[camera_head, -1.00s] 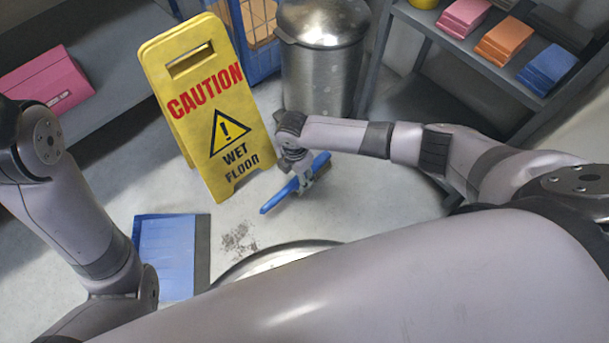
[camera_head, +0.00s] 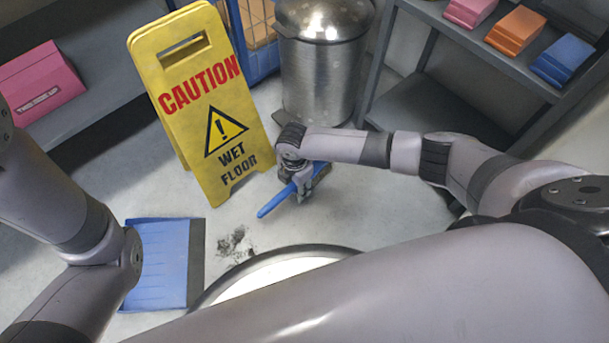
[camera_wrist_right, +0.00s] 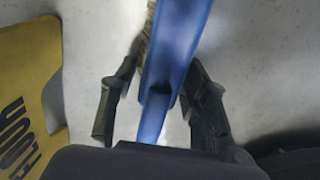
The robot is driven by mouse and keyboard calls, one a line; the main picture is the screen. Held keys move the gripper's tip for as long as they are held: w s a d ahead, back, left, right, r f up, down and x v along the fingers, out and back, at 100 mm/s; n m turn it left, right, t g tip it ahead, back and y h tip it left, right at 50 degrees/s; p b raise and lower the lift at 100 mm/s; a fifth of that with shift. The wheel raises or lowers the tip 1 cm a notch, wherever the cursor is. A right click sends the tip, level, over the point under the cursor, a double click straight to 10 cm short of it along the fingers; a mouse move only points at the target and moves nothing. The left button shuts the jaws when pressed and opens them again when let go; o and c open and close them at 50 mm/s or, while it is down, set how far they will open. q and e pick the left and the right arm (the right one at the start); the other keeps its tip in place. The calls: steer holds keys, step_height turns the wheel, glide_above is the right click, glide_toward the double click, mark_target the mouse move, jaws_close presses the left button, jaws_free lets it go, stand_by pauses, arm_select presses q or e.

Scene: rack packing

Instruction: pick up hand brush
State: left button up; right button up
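The hand brush (camera_head: 273,204) is blue and lies slanted by the floor, right of the caution sign's foot. Its handle points to the lower left, and my right gripper (camera_head: 303,190) hides part of its middle. In the right wrist view, the blue brush (camera_wrist_right: 178,50) runs between the two fingers of my right gripper (camera_wrist_right: 163,70), with some pale bristles at its left edge. A gap shows between the left finger and the brush; the right finger is close to it or touching. The gripper looks open around the brush. My left gripper is out of view.
A yellow caution sign (camera_head: 200,100) stands close to the left of the brush. A metal bin (camera_head: 322,75) stands behind. A blue dustpan (camera_head: 160,265) and dark dirt (camera_head: 232,242) lie on the floor to the lower left. A grey shelf (camera_head: 470,50) stands at the right.

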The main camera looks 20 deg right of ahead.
jaws_close()
stand_by(0.3)
steer(key=shift+r, duration=0.1)
